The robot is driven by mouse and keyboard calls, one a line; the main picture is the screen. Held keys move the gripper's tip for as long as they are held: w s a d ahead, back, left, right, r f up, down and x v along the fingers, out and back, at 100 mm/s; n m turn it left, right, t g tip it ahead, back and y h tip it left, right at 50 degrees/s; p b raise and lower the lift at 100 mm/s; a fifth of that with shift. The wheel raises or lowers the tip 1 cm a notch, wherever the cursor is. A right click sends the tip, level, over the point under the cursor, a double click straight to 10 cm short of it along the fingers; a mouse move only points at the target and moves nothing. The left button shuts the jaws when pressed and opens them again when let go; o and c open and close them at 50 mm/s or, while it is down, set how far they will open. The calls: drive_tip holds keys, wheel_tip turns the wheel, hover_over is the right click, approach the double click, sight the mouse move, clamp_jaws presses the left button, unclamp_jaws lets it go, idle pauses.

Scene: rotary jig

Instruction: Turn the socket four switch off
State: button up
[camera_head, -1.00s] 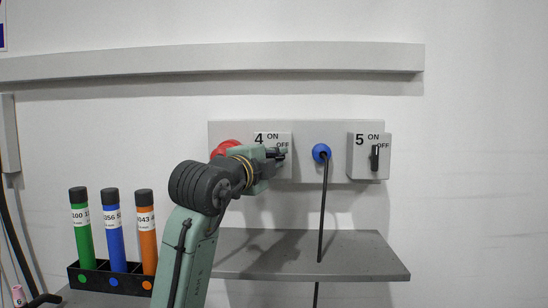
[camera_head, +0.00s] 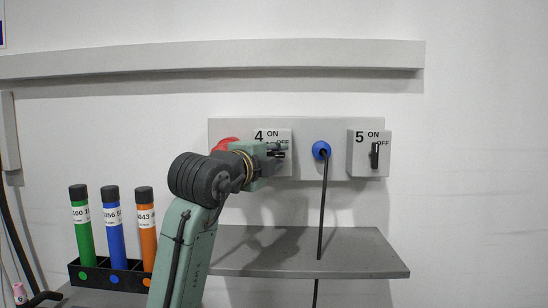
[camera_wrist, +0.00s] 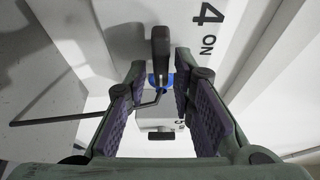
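The socket four box (camera_head: 285,136), marked 4, ON and OFF, is on the grey wall panel, partly hidden behind my gripper (camera_head: 279,150). In the wrist view its white face (camera_wrist: 190,40) shows the 4 and ON. Its black switch handle (camera_wrist: 160,45) stands out between the tips of my gripper (camera_wrist: 160,66). The fingers are apart, with a visible gap on each side of the handle. I cannot tell the handle's exact setting.
A blue plug (camera_head: 321,151) with a black cable (camera_head: 323,205) is just right of socket four. Socket five (camera_head: 357,155) is beyond it. A red plug (camera_head: 224,145) is partly hidden at left. A grey shelf (camera_head: 330,255) is below; coloured tubes (camera_head: 115,235) stand at left.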

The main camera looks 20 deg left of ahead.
drive_tip(key=shift+o, duration=0.7)
drive_tip(key=shift+s, duration=0.1)
drive_tip(key=s+a, duration=0.1)
drive_tip(key=s, duration=1)
drive_tip(key=shift+s+a, duration=0.15)
drive_tip(key=shift+s, duration=0.25)
